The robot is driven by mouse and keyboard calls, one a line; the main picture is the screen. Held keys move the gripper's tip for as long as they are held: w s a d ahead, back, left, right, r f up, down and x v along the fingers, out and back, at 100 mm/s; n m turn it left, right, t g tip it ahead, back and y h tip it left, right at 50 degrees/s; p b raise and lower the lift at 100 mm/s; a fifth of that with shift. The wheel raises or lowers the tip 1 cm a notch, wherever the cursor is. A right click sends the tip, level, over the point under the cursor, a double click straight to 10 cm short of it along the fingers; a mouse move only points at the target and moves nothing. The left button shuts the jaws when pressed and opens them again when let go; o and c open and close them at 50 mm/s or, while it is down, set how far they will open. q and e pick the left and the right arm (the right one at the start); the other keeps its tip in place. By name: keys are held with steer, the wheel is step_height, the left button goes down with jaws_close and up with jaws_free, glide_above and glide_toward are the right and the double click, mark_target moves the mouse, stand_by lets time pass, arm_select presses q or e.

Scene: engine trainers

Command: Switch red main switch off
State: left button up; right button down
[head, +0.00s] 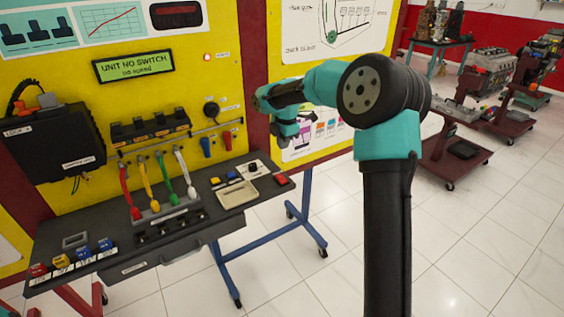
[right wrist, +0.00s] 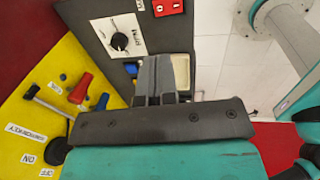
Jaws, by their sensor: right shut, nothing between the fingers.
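A red switch (head: 282,180) sits at the right end of the dark bench top. In the right wrist view a red switch block (right wrist: 168,7) with small white marks shows at the top edge, beyond the fingertips. A red lever (head: 227,140) hangs on the yellow panel beside a blue one; it also shows in the right wrist view (right wrist: 80,88). I cannot tell which is the main switch. My right gripper (right wrist: 160,60) is shut and empty, pointing toward the bench and apart from the red switch. My left gripper is not in view.
A dial on a white plate (right wrist: 120,40) and a tan tray (head: 237,193) are near the red switch. Colored cables (head: 160,185) stand on the bench. A red lamp (head: 207,57) glows beside the display (head: 134,66).

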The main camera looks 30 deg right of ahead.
mark_target(280, 176)
steer(key=shift+f, duration=0.1)
steer(key=f, duration=0.4)
steer(key=w+f, duration=0.1)
steer(key=f, duration=0.4)
steer(key=w+f, duration=0.1)
steer(key=f, duration=0.3)
steer(key=shift+f, duration=0.35)
steer(key=shift+d, duration=0.15)
